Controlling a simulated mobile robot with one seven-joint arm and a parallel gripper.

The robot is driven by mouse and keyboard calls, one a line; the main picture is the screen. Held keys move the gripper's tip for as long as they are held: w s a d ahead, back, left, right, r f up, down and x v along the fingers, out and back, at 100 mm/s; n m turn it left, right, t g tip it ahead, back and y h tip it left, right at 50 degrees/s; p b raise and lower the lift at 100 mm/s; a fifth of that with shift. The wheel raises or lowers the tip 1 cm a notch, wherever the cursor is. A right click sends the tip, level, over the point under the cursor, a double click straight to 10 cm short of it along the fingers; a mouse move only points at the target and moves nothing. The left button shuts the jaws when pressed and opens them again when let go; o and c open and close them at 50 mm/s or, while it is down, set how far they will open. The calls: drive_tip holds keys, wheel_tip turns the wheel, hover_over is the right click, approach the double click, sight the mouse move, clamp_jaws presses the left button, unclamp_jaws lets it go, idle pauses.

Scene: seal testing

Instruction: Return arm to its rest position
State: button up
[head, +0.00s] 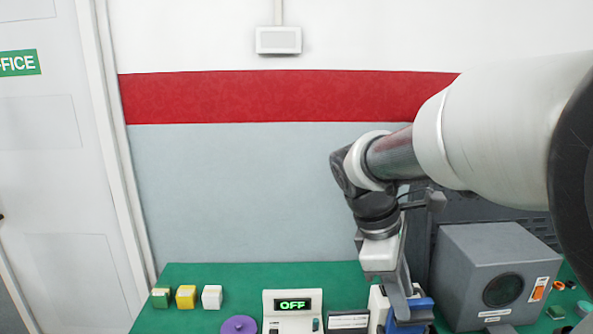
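My arm (400,155) reaches in from the right of the head view and bends down over the green table. My gripper (398,298) points down at the table's front part, left of a grey box-shaped machine. A blue thing (418,306) shows right at its fingers, partly hidden by them. I cannot tell whether the fingers hold it, touch it or are only in front of it. The fingertips are not clear enough to show the opening.
On the green table (240,275) stand several small blocks, a purple disc (239,326), a white device reading OFF (293,318), a dark labelled box (348,321) and the grey machine (460,285). A white door (45,150) is at the left. Free room lies above the table's left part.

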drive_tip(key=s+a+r+m+t+y, duration=0.2)
drive_tip(key=s+m, duration=0.3)
drive_tip(key=m, duration=0.1)
drive_tip(key=s+a+r+m+t+y, duration=0.1)
drive_tip(key=s+a+m+t+y, duration=0.1)
drive_tip(key=s+m, duration=0.4)
drive_tip(key=shift+s+r+m+t+p, duration=0.15)
drive_tip(key=shift+r+m+t+p, duration=0.3)
drive_tip(key=shift+t, duration=0.35)
drive_tip(key=shift+a+f, duration=0.1)
